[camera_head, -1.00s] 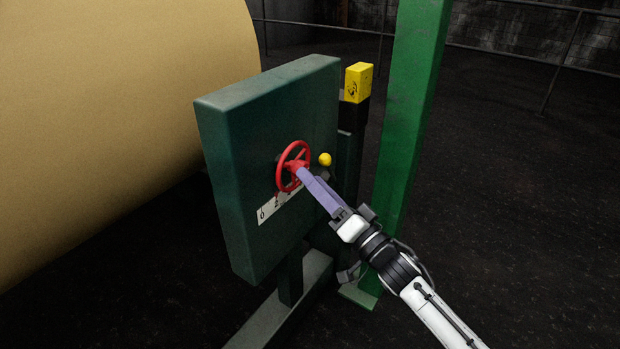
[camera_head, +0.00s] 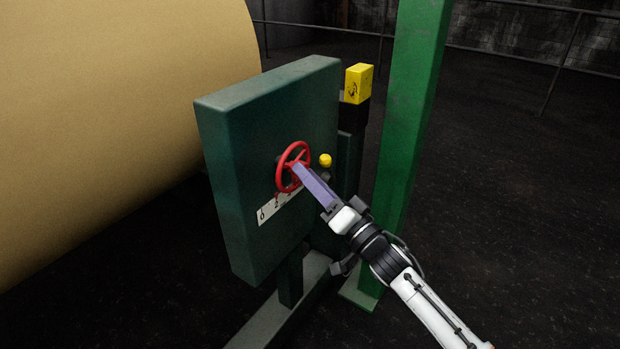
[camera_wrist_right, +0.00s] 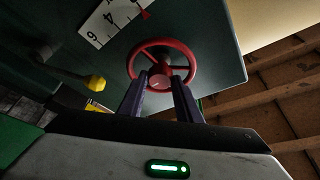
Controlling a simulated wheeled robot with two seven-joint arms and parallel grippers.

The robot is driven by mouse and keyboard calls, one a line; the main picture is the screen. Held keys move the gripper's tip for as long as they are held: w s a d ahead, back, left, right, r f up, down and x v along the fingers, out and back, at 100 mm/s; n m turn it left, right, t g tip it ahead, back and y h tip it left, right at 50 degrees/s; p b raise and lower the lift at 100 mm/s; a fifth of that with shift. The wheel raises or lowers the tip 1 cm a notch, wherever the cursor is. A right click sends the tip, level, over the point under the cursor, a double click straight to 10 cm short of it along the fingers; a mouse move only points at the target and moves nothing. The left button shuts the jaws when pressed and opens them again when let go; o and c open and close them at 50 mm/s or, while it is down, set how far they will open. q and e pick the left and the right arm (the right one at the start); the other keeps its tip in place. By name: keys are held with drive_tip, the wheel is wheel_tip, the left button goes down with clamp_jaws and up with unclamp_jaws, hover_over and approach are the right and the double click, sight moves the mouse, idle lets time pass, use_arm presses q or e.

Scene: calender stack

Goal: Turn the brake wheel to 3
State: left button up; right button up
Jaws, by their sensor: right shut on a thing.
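The red brake wheel (camera_head: 279,172) is a spoked handwheel on the face of a dark green box (camera_head: 236,150). My right gripper (camera_head: 297,168) reaches it from the lower right, its two violet fingers at the middle of the wheel. In the right wrist view the fingers lie on either side of the red hub (camera_wrist_right: 160,80). A white number scale (camera_head: 268,209) sits below the wheel, with 0 and 2 showing; the fingers hide its right part. In the wrist view a red pointer (camera_wrist_right: 145,14) is beside the scale; its exact reading cannot be told.
A yellow knob (camera_head: 325,159) sticks out right of the wheel. A yellow-topped post (camera_head: 358,83) and a green column (camera_head: 408,130) stand behind. A big tan roll (camera_head: 110,110) fills the left. Dark floor at right is clear.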

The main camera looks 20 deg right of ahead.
use_arm(q)
drive_tip(key=shift+w+a+f+b, duration=0.1)
drive_tip(key=shift+f+b, duration=1.05)
drive_tip(key=shift+b, duration=0.45)
use_arm(e)
drive_tip(key=shift+w+d+r+m+g+y, duration=0.15)
drive_tip(key=shift+m+g+y, duration=1.15)
drive_tip(key=shift+m, duration=3.65)
drive_tip(key=shift+w+d+r+m+g+y, duration=0.1)
drive_tip(key=shift+d+r+m+g, duration=0.15)
drive_tip(key=shift+m+g, duration=3.45)
drive_tip(key=shift+w+d+r+m+g+y, duration=0.15)
drive_tip(key=shift+m+g+y, duration=0.45)
drive_tip(key=shift+m, duration=5.65)
drive_tip(key=shift+a, duration=0.1)
